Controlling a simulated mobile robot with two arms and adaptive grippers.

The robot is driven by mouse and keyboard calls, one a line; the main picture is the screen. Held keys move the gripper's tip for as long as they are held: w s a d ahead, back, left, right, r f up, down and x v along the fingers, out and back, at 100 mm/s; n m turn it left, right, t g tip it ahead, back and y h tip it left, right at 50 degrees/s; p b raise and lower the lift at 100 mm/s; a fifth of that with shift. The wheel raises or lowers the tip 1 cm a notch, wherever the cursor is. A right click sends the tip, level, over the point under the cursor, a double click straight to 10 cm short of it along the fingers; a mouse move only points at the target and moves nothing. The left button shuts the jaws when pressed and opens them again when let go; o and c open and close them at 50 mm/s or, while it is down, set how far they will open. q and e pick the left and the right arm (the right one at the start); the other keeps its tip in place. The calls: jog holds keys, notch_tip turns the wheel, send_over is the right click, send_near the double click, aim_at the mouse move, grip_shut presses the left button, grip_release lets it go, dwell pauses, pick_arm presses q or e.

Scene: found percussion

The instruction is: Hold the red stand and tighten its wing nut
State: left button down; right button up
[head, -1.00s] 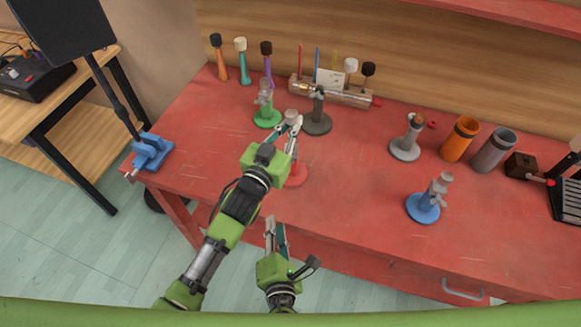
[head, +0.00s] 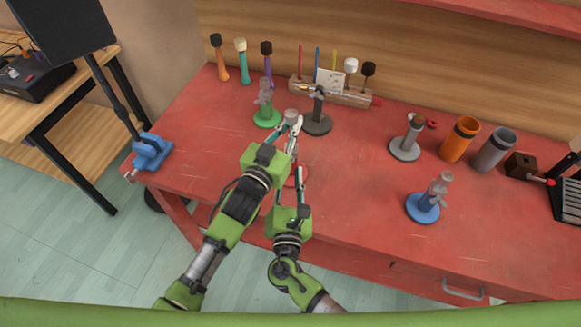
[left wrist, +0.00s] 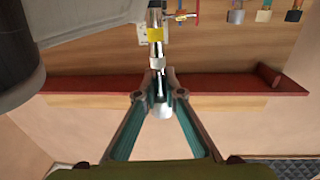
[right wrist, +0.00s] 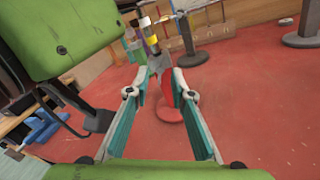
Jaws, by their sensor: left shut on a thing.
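The red stand shows in the head view as a small patch of its red round base (head: 301,178) on the bench, mostly covered by my arms. Its base also shows in the right wrist view (right wrist: 180,131). My right gripper (head: 286,183) is open, in front of the stand and below the left one. In the right wrist view its fingertips (right wrist: 160,80) lie apart before the stand. I cannot make out the wing nut clearly.
A green stand (head: 267,117) and a dark stand (head: 317,122) stand close behind. A grey stand (head: 405,147) and a blue stand (head: 423,207) are to the right. A blue vise (head: 152,151) sits at the left edge.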

jog(key=shift+w, duration=1.15)
grip_shut()
jog(key=shift+m, duration=0.3)
jog(key=m, duration=1.1)
jog(key=shift+d, duration=0.1)
jog(key=shift+m, duration=0.4)
